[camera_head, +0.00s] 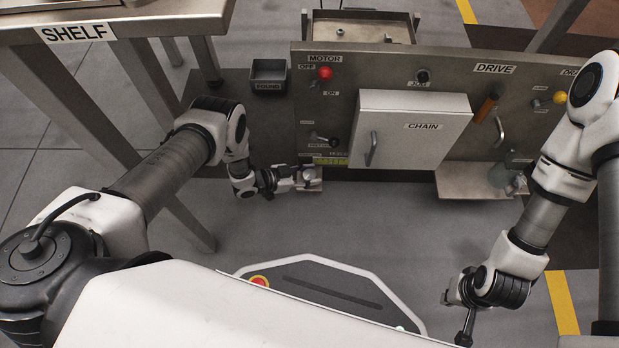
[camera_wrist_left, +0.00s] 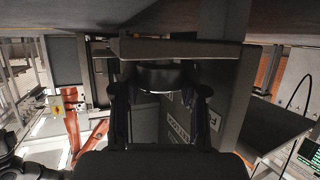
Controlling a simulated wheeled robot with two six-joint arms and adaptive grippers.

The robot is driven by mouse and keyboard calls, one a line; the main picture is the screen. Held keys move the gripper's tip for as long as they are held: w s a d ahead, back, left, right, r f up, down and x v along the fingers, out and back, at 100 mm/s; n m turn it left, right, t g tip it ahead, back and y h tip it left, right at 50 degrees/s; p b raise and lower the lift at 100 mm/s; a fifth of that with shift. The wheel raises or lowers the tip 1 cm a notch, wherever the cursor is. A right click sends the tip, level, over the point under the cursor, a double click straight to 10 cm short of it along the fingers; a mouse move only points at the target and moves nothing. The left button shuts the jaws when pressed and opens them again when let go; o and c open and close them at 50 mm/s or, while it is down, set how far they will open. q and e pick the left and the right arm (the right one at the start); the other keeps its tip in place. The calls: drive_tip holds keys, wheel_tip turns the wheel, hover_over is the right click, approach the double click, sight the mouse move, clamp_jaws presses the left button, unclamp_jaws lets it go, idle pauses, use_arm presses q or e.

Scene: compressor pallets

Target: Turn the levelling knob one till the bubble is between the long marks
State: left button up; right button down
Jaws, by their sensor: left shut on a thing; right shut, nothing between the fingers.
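My left gripper (camera_head: 290,181) reaches to a small bracket at the lower left of the grey panel (camera_head: 310,110). It is shut on the levelling knob (camera_head: 308,175), of which only a small light round part shows in the head view. In the left wrist view a dark round body (camera_wrist_left: 165,77) sits between the two fingers (camera_wrist_left: 163,100), below a flat plate. A yellow-green strip (camera_head: 330,160), perhaps the level, is just above and right of the gripper. Its bubble and marks are too small to tell. My right gripper (camera_head: 463,325) is shut and empty, low over the floor.
The shelf (camera_head: 130,25) stands at upper left.

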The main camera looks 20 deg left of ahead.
use_arm(q)
drive_tip(key=shift+m+g+h+b, duration=0.3)
drive_tip(key=shift+m+g, duration=0.4)
drive_tip(key=o, duration=0.9)
drive_tip(key=shift+a, duration=0.1)
drive_tip(key=v, duration=0.7)
drive_tip(key=shift+s+a, duration=0.1)
